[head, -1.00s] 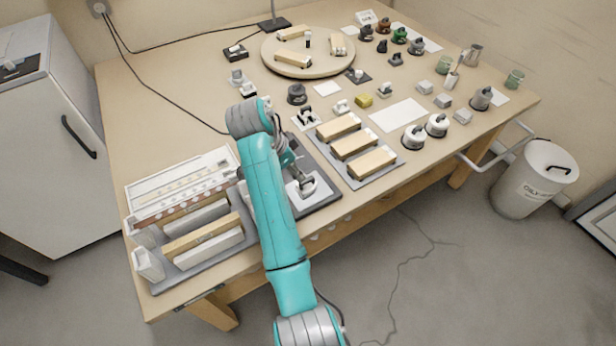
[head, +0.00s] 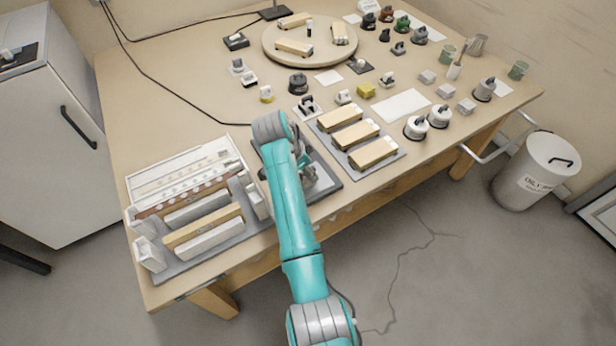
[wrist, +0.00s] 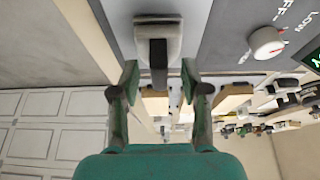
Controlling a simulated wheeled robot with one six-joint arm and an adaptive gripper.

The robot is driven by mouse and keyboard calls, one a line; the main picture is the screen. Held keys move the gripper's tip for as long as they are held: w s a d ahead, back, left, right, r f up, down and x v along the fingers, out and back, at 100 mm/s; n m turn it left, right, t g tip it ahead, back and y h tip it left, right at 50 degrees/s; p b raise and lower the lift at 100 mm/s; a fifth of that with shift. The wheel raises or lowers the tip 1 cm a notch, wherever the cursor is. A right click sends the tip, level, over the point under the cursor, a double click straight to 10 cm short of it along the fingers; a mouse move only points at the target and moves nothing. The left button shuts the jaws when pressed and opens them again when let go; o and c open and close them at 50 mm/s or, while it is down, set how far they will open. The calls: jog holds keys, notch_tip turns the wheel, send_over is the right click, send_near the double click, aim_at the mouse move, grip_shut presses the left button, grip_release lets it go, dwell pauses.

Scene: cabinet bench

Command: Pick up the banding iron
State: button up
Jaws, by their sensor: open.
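The banding iron (wrist: 158,32) shows in the wrist view at top middle, a pale grey block with a dark handle pointing down toward my gripper. My gripper (wrist: 160,74) is open, with one finger on each side of the handle's line. The fingertips stand apart from the handle, with gaps on both sides. In the head view my gripper (head: 308,174) is low over the dark grey mat at the front edge of the bench, and my arm hides most of the iron there.
A control knob (wrist: 266,41) marked OFF and LOW is close at the right in the wrist view. In the head view, a tray of wooden blocks (head: 349,137) lies right of my gripper, and a rack of long strips (head: 205,226) lies left. A round turntable (head: 275,52) stands at the back.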

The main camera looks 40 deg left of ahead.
jog(key=shift+w+d+f, duration=0.1)
jog(key=shift+w+f, duration=0.05)
jog(key=shift+f, duration=0.1)
grip_shut()
jog(key=shift+r, duration=0.1)
notch_tip(320, 180, up, 10)
dwell(0.6)
jog(key=c, duration=0.7)
grip_release()
grip_shut()
